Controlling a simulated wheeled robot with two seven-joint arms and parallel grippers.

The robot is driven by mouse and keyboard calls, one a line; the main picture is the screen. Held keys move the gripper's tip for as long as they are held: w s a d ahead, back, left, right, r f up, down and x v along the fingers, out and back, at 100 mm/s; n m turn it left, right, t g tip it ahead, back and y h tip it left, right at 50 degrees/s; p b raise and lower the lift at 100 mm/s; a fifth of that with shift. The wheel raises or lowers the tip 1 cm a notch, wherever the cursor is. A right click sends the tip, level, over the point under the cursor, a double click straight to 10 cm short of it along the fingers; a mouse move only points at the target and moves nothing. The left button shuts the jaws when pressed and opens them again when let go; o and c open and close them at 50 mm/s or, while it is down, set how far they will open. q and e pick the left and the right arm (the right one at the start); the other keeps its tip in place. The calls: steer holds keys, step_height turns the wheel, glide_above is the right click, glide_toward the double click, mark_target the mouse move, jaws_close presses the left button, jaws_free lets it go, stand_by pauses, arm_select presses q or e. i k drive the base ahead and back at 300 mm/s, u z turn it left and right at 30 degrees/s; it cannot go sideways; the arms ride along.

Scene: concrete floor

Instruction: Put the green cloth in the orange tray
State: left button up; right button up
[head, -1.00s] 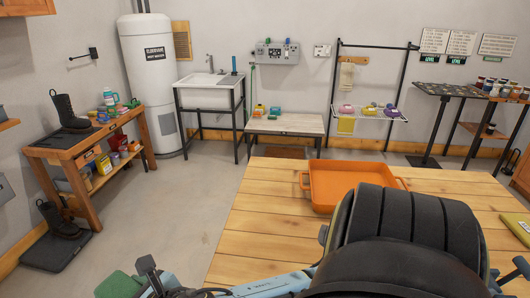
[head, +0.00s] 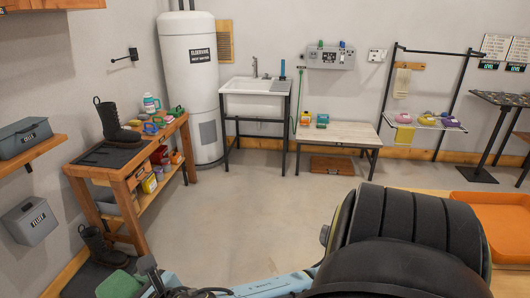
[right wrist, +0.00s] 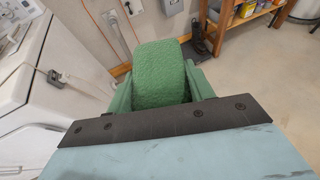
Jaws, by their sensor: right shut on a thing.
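The green cloth (right wrist: 160,75) is a textured, rounded bundle in the right wrist view. My right gripper (right wrist: 161,92) is shut on it, with a green finger on each side. In the head view the right arm reaches across the bottom to a green shape (head: 118,285) at the lower left; I cannot tell there cloth from fingers. The orange tray (head: 505,222) lies on the wooden table at the right edge of the head view, partly cut off and partly behind my arm. The cloth is well away from the tray. My left gripper is not in view.
A wooden bench (head: 125,165) with a boot (head: 115,120) and bottles stands at the left. A sink (head: 255,87) and a low table (head: 340,133) stand along the back wall. The concrete floor (head: 230,210) between is clear. A white appliance (right wrist: 45,90) is at the wrist view's left.

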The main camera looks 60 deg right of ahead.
mark_target(511, 229)
steer(key=i, duration=0.45)
steer(key=z, duration=2.5)
steer(key=i, duration=2.2)
steer(key=z, duration=2.3)
steer(key=i, duration=0.5)
steer(key=z, duration=0.1)
